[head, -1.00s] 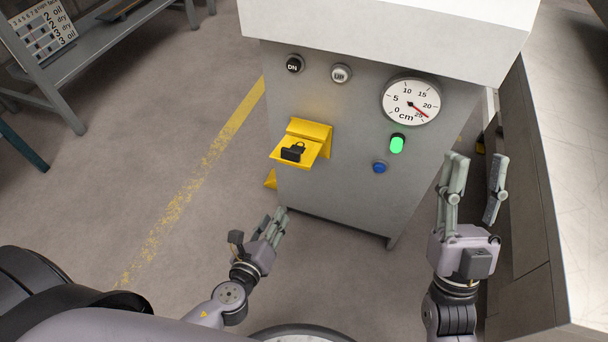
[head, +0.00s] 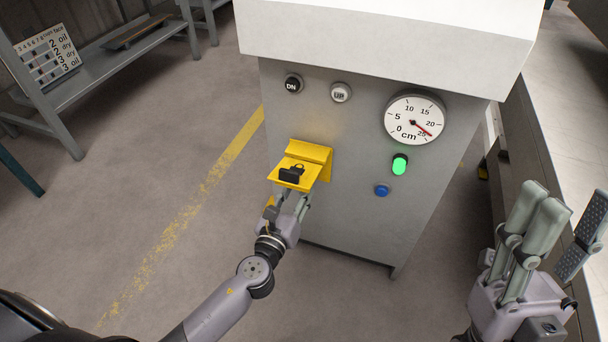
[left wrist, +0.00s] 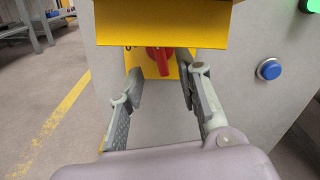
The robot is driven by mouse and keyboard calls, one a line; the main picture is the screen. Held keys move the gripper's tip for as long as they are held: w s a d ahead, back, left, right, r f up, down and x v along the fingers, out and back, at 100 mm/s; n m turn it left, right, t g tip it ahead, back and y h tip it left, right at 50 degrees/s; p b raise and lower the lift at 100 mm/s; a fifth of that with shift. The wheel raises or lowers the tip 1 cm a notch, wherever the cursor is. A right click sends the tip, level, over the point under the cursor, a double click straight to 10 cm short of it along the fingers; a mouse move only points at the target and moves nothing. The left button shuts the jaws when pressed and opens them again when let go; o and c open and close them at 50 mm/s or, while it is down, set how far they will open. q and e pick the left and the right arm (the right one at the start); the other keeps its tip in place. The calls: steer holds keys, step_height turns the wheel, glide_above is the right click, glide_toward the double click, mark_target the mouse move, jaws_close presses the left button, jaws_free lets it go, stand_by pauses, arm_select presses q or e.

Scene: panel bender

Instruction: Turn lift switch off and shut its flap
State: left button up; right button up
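My right gripper (head: 570,220) is open and empty at the right.
The cabinet carries DN (head: 293,84) and UP (head: 341,92) buttons, a cm dial (head: 414,118), a lit green lamp (head: 400,164) and a blue button (head: 382,191). A bench (head: 110,65) stands back left. Floor left of the cabinet is free.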

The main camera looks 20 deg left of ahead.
arm_select(q)
steer(key=w, duration=0.5)
steer(key=shift+w+d, duration=0.1)
steer(key=shift+w, duration=0.05)
steer(key=shift+c, duration=0.4)
jaws_close()
